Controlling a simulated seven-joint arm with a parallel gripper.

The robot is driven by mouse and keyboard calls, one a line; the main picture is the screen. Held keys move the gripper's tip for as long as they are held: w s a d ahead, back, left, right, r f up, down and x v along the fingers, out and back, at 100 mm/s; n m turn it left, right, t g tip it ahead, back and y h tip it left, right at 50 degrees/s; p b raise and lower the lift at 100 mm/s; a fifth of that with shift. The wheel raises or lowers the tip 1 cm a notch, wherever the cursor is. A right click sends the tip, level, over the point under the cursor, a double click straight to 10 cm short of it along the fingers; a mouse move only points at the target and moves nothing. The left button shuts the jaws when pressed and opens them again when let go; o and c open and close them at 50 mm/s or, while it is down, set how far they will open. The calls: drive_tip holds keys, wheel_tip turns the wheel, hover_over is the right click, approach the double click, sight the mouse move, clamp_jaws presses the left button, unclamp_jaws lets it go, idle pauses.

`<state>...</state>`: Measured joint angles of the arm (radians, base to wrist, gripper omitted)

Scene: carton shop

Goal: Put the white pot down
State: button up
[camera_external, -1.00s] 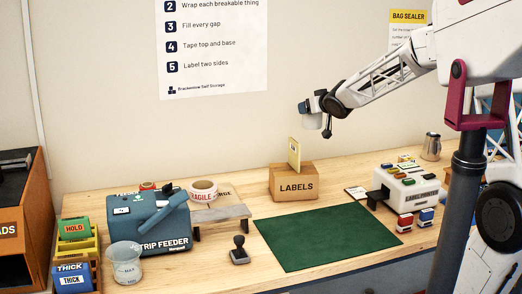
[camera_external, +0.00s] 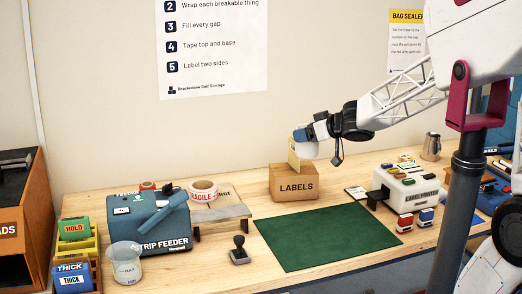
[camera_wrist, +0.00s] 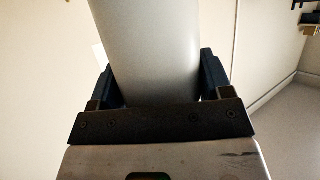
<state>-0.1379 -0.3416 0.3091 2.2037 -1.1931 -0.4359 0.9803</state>
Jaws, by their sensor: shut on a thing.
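My gripper (camera_external: 309,133) is shut on the white pot (camera_external: 306,149), which hangs in the air above the table. In the external view the pot is in front of the yellow card and the labels box, and looks small. In the wrist view the pale, smooth pot (camera_wrist: 155,50) fills the space between the two dark fingers; its far end runs out of the picture. A dark green mat (camera_external: 325,236) lies flat on the table below and to the right of the pot, with nothing on it.
The labels box (camera_external: 294,187) stands behind the mat with a yellow card (camera_external: 293,157) upright in it. A label printer (camera_external: 405,186) is to the right. A stamp (camera_external: 239,250), strip feeder (camera_external: 150,222) and clear beaker (camera_external: 124,264) are to the left. A metal jug (camera_external: 431,146) stands at the back right.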

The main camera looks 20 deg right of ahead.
drive_tip(key=shift+s+a+f, duration=0.1)
drive_tip(key=shift+s+a, duration=0.1)
drive_tip(key=shift+s, duration=0.25)
drive_tip(key=shift+s+a+f, duration=0.1)
drive_tip(key=shift+s+a, duration=0.05)
drive_tip(key=shift+s, duration=0.3)
drive_tip(key=shift+s+f, duration=0.1)
drive_tip(key=shift+f, duration=0.75)
wheel_tip(320, 180, down, 15)
drive_tip(key=shift+y, duration=0.3)
drive_tip(key=shift+f, duration=3.2)
drive_tip(key=shift+f, duration=0.2)
